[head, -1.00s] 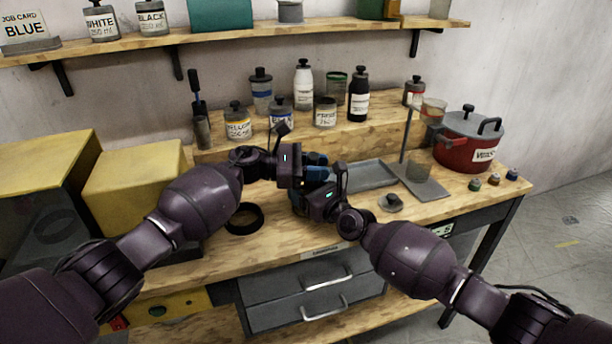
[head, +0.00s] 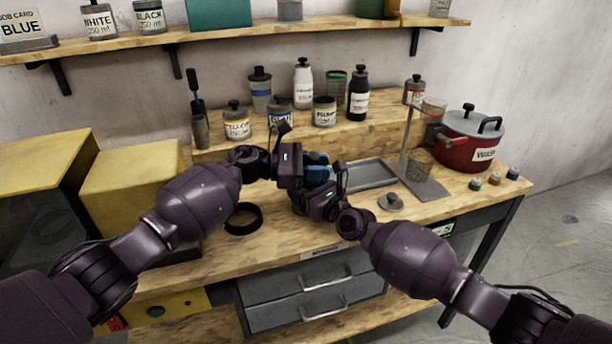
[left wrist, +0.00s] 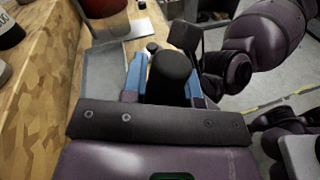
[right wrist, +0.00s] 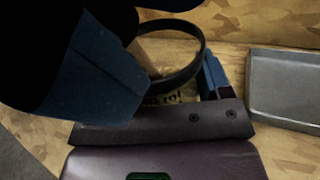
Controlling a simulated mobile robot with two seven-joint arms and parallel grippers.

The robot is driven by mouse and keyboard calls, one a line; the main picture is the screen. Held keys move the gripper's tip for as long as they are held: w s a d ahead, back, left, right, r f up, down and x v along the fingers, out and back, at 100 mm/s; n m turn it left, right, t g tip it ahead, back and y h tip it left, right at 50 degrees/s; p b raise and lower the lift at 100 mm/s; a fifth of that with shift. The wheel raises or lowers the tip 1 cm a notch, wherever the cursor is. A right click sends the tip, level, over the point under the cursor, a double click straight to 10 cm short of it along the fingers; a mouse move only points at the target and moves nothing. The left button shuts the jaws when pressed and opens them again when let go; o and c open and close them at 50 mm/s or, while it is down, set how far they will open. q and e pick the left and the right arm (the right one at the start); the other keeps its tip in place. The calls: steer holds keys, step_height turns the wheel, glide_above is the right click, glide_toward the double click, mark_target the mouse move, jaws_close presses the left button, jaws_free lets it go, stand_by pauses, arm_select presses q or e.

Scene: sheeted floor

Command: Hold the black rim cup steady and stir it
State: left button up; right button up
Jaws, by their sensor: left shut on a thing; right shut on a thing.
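The black rim cup shows in the right wrist view as a dark round rim (right wrist: 190,75) over a see-through wall with small print. My right gripper (right wrist: 165,95) is shut on it; a large dark blue and black shape hides the left part. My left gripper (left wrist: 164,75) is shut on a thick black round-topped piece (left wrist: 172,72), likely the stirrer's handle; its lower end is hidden. In the head view the left gripper (head: 316,160) and right gripper (head: 318,182) meet close together above the bench, hiding the cup and the stirring end.
A black ring (head: 243,218) lies on the bench front. A grey tray (head: 368,175), a stand with a grey base (head: 428,188) and a red pot (head: 468,140) are to the right. Several bottles and jars line the raised shelf behind. Yellow boxes (head: 130,190) stand left.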

arm_select(q)
steer(key=r, duration=0.4)
steer(key=shift+a, duration=0.2)
steer(key=shift+s+a+r, duration=0.1)
steer(key=shift+a+r, duration=0.15)
steer(key=shift+r, duration=0.05)
jaws_close()
steer(key=shift+d+r, duration=0.1)
steer(key=shift+r, duration=0.3)
steer(key=shift+s+a+r, duration=0.1)
steer(key=shift+s+r, duration=0.1)
steer(key=shift+r, duration=0.45)
steer(key=shift+s+a+r, duration=0.1)
steer(key=shift+s+r, duration=0.15)
steer(key=shift+r, duration=0.35)
steer(key=shift+s+r, duration=0.2)
steer(key=shift+r, duration=0.45)
steer(key=shift+s+r, duration=0.1)
steer(key=shift+r, duration=0.2)
steer(key=shift+s+d+r, duration=0.1)
steer(key=shift+s+d, duration=0.05)
steer(key=shift+d, duration=0.1)
steer(key=shift+r, duration=0.1)
steer(key=shift+r, duration=1.9)
